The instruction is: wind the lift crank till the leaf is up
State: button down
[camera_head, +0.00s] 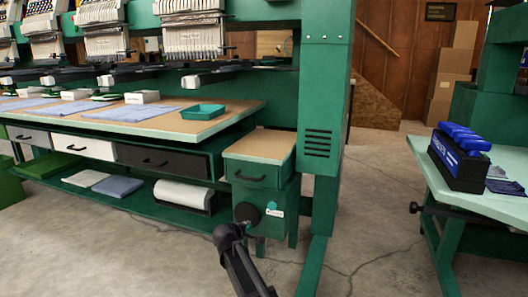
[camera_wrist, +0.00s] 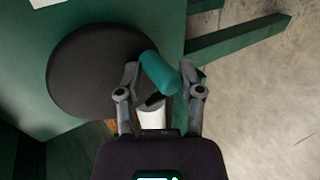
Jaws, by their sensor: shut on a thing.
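The lift crank shows as a dark round disc (camera_head: 247,213) on the front of a green cabinet in the head view. In the wrist view the disc (camera_wrist: 90,72) fills the upper left, with a teal handle (camera_wrist: 158,72) standing out near its right edge. My gripper (camera_wrist: 160,76) is shut on this handle, one finger on each side. In the head view my gripper (camera_head: 228,236) is at the disc's lower left and hides the handle. A small wood-topped leaf (camera_head: 262,146) above the crank looks level, lower than the long table beside it.
The long table (camera_head: 215,121) holds a teal tray (camera_head: 203,111) and folded cloths under embroidery heads. A green post (camera_head: 320,150) stands right of the crank cabinet. A bench (camera_head: 480,203) with a blue-topped black box (camera_head: 459,160) is at right. Concrete floor (camera_head: 375,215) between is clear.

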jog(key=a, duration=0.1)
jog(key=w+a, duration=0.1)
jog(key=a, duration=0.1)
jog(key=shift+w+a, duration=0.1)
jog(key=shift+w, duration=0.2)
jog(key=shift+s, duration=0.1)
jog(key=c, duration=0.5)
grip_release()
jog(key=shift+s+d+f, duration=0.1)
jog(key=shift+s+d, duration=0.1)
jog(key=shift+d, duration=0.25)
jog(key=shift+s+d+f, duration=0.1)
jog(key=shift+s+d, duration=0.1)
jog(key=shift+d, duration=0.25)
